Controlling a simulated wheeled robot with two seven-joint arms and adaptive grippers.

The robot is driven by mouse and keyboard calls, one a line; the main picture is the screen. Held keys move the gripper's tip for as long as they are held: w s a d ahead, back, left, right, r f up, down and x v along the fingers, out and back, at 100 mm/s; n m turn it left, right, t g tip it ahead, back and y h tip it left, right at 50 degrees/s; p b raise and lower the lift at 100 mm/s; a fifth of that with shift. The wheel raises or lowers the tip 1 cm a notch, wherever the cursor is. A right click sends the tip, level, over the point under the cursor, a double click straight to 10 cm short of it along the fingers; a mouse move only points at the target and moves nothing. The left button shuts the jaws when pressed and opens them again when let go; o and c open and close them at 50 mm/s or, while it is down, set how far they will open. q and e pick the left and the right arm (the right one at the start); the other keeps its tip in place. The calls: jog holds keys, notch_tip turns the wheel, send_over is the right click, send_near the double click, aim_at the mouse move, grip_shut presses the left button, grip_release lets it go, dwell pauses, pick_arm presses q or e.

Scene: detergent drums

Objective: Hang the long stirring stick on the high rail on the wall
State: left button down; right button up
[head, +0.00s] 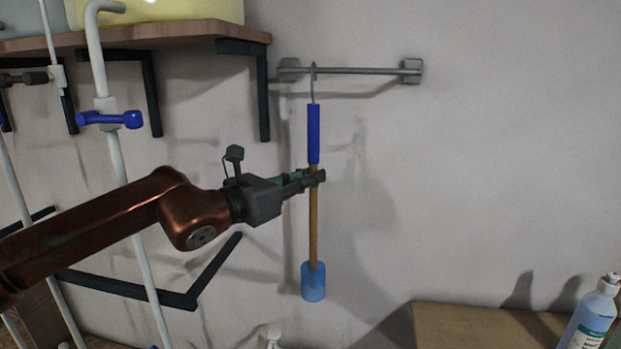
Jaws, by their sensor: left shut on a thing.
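The stirring stick (313,232) hangs upright in front of the wall, with a blue grip near its top, a wooden shaft and a light blue head at the bottom. Its metal hook (312,85) is at the left part of the high rail (365,71) and appears to loop over it. Whether the hook bears the weight cannot be told. My left gripper (316,176) comes in from the left and is shut on the shaft just below the blue grip. My right gripper is not in view.
A wooden shelf (170,38) on dark brackets holds a yellow container (160,10) at upper left. White pipes with a blue valve (110,119) run down the left side. The wall right of the stick is clear.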

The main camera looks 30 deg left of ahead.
pick_arm(q)
jog(key=c, duration=1.9)
grip_release()
jog(key=shift+s, duration=0.15)
jog(key=shift+v, duration=5.85)
jog(key=shift+a+r, duration=0.1)
